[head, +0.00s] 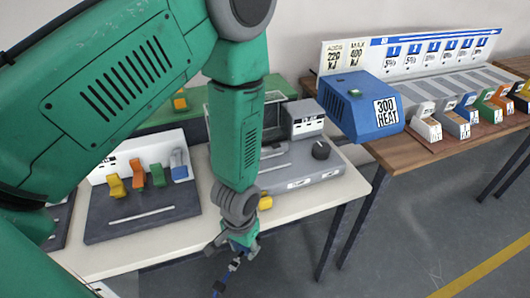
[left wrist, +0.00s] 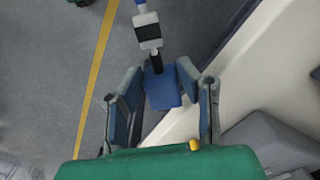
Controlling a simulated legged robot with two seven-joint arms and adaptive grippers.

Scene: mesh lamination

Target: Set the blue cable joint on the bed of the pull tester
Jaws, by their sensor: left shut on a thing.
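My left gripper (head: 240,250) is beyond the front edge of the white table, low over the floor. It is shut on the blue cable joint (head: 234,265), which hangs down to the left. In the left wrist view the joint's blue block (left wrist: 162,88) is between the fingertips (left wrist: 165,85), with a black neck and a white-and-black part beyond it. A grey machine with a black knob, perhaps the pull tester (head: 290,170), stands on the table. My arm hides part of its bed. My right gripper is not in view.
A dark board (head: 140,216) with coloured hook-like pieces lies on the left of the white table (head: 330,197). A blue box marked 300 HEAT (head: 355,108) and several coloured blocks (head: 470,112) are on the wooden table at right. A small yellow piece (head: 265,202) is near my wrist.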

